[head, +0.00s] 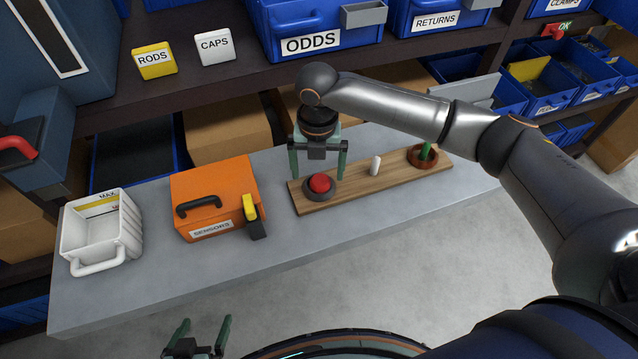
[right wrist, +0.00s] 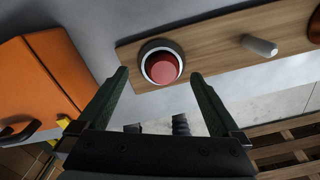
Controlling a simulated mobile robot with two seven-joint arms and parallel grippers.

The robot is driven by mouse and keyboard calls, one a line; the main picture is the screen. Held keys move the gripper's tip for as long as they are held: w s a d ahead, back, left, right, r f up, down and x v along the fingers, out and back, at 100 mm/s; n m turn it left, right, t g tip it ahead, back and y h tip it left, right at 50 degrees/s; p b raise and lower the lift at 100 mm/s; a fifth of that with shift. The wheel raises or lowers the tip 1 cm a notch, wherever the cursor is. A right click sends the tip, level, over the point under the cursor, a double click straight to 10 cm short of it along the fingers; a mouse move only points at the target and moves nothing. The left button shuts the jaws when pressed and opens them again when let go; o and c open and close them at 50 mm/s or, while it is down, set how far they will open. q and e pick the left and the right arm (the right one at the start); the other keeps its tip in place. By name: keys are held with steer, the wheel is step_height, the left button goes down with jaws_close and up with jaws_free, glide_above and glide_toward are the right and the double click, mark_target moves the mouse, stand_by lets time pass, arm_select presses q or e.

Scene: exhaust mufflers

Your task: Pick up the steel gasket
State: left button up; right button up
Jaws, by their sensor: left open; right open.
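The wooden board (head: 374,178) lies on the grey bench and carries a red, a white and a green peg. A dark grey ring, which looks like the steel gasket (head: 308,193), sits around the red peg (head: 320,183) at the board's left end; in the right wrist view the ring (right wrist: 145,51) circles the red peg's base. My right gripper (head: 319,174) is open and empty above the ring, fingers pointing down on either side of the red peg in the picture. My left gripper (head: 205,322) is open and empty at the bottom, in front of the bench.
A brown ring (head: 417,162) sits around the green peg (head: 426,150); the white peg (head: 375,165) is bare. An orange SENSORS case (head: 218,190) stands left of the board, and a white MAX bin (head: 95,235) stands farther left. Shelves with blue bins (head: 325,20) overhang the bench's back.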

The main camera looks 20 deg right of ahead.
mark_target(318, 179)
step_height(318, 179, down, 4)
steer(key=shift+r, duration=0.2)
steer(key=c, duration=1.1)
steer(key=shift+r, duration=0.1)
